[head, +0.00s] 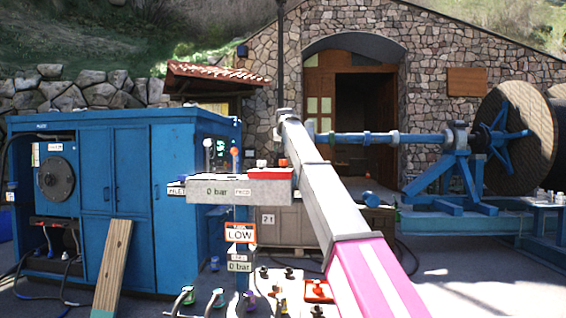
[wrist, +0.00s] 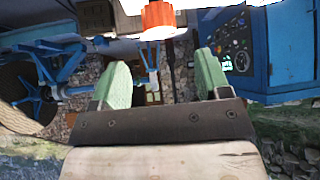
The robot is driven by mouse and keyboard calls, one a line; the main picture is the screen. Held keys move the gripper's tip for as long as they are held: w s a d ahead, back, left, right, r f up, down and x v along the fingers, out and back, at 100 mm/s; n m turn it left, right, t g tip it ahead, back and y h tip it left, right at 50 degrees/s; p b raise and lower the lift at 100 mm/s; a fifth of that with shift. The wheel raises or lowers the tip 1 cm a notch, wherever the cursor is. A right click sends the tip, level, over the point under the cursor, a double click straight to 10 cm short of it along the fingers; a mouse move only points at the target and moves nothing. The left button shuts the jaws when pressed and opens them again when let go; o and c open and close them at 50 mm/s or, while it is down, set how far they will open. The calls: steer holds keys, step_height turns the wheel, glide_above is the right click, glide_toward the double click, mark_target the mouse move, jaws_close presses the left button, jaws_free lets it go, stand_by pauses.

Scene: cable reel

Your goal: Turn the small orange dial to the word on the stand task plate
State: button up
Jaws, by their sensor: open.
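The task plate (head: 239,232), orange-edged and white, hangs on the front of the stand and reads LOW. A small orange dial (wrist: 160,18) with a pale part beneath it shows at the top of the wrist view, cut off by the frame edge. Its pointer and markings cannot be read. My gripper (wrist: 160,78) is open, with its two green fingers apart and nothing between them. The dial appears beyond the fingertips, between their lines, and apart from them.
Several coloured knobs stand on a lower panel in front. A blue cabinet (head: 130,170) is at left with a wooden plank leaning on it. A large cable reel (head: 520,120) stands at right.

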mark_target(283, 164)
steer(key=x, duration=0.8)
steer(key=shift+w+f, duration=0.3)
steer(key=c, duration=0.9)
